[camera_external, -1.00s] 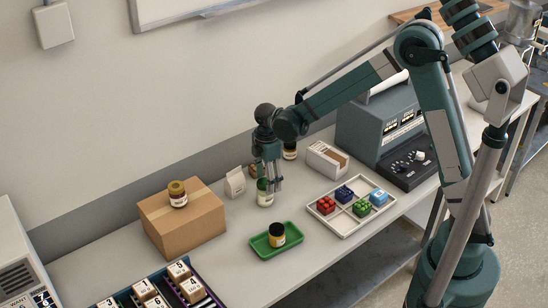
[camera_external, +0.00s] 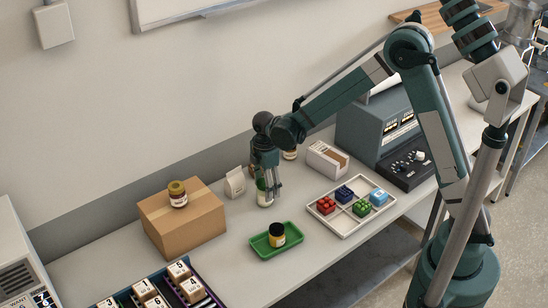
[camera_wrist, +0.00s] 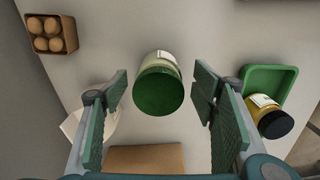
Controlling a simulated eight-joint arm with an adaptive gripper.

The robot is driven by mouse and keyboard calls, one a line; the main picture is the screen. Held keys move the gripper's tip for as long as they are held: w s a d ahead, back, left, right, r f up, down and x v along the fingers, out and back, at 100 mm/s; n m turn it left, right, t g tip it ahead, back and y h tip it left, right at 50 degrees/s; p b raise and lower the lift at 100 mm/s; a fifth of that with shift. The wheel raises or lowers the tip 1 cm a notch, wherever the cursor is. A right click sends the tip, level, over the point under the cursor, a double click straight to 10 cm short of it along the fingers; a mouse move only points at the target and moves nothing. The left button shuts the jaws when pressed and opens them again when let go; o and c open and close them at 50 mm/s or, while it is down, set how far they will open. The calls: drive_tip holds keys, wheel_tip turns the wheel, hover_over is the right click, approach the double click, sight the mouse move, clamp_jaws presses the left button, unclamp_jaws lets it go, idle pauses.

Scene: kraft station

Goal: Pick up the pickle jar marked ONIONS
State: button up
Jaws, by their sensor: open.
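A jar with a green lid (camera_wrist: 158,92) stands between my spread fingers in the wrist view, with a gap on each side. It also shows on the bench under my gripper in the external view (camera_external: 264,198), partly hidden by the fingers. Part of a pale label shows, but I cannot read it. My gripper (camera_wrist: 160,75) is open and empty, pointing down over this jar. No ONIONS marking is readable.
The cardboard box (camera_external: 165,232) is left of my gripper, with a small white carton (camera_external: 235,184) between. The green tray (camera_external: 262,249) is in front. A divided tray of coloured blocks (camera_external: 338,226) lies right. A brown egg box (camera_wrist: 69,43) shows in the wrist view.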

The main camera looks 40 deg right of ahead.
drive_tip(key=shift+f, duration=0.15)
drive_tip(key=shift+w+a+f, duration=0.1)
drive_tip(key=shift+f, duration=2.35)
drive_tip(key=c, duration=1.2)
